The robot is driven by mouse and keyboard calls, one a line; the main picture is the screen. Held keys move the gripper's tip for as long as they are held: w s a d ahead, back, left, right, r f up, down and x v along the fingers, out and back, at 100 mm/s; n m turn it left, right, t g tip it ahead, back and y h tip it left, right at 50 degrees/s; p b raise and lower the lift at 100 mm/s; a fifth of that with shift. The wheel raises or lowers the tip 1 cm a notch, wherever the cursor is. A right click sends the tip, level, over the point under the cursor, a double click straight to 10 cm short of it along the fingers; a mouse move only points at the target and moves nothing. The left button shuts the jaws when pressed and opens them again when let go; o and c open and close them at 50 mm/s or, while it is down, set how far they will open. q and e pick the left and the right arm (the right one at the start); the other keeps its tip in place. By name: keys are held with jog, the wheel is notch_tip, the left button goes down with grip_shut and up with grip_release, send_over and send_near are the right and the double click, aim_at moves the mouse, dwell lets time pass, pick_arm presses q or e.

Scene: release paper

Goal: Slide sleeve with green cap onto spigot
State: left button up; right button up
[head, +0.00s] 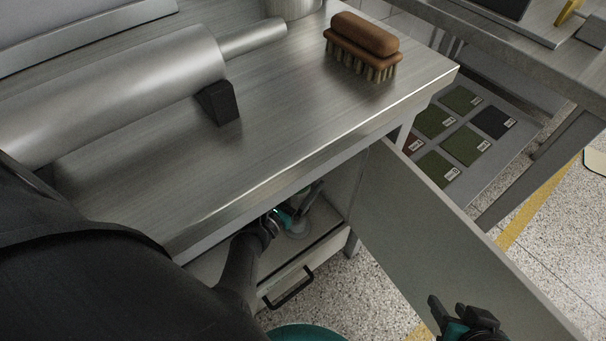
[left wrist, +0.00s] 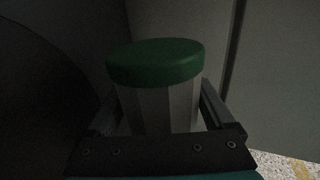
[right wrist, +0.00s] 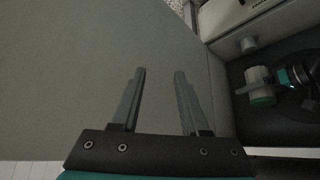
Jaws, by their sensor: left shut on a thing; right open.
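The sleeve (left wrist: 158,108), pale and faceted with a green cap (left wrist: 157,62), is held between the fingers of my left gripper (left wrist: 157,92). In the right wrist view the sleeve (right wrist: 260,83) is inside the dark cabinet, its green cap towards the bottom of the picture. A short grey stub (right wrist: 249,44), perhaps the spigot, stands apart from the sleeve there. In the head view my left gripper (head: 285,213) reaches under the bench top; the sleeve is hard to make out. My right gripper (head: 458,312) is open and empty beside the cabinet door (head: 445,235).
The bench top (head: 290,120) overhangs the cabinet. A drawer with a black handle (head: 287,290) lies below the opening. A brush (head: 362,42) and a large metal cylinder (head: 120,85) with a black wedge (head: 218,102) are on top. A teal round thing (head: 308,333) is at the bottom edge.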

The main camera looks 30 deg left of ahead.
pick_arm(q)
jog(key=shift+f, duration=0.1)
jog(key=shift+f+b, duration=0.5)
jog(key=shift+b, duration=0.3)
jog(key=shift+f+b, duration=1)
jog(key=shift+f, duration=0.05)
jog(key=shift+f+b, duration=0.35)
jog(key=shift+f, duration=0.1)
jog(key=shift+f+b, duration=0.3)
jog(key=shift+f, duration=0.4)
pick_arm(e)
jog(key=w+a+r+t+y, duration=0.2)
jog(key=a+r+t+y, duration=0.1)
jog(key=a+t, duration=0.5)
jog(key=shift+a+r+m+t+y, duration=0.15)
jog(key=shift+a+m+t+y, duration=0.15)
jog(key=shift+t+y, duration=0.45)
jog(key=shift+w, duration=0.1)
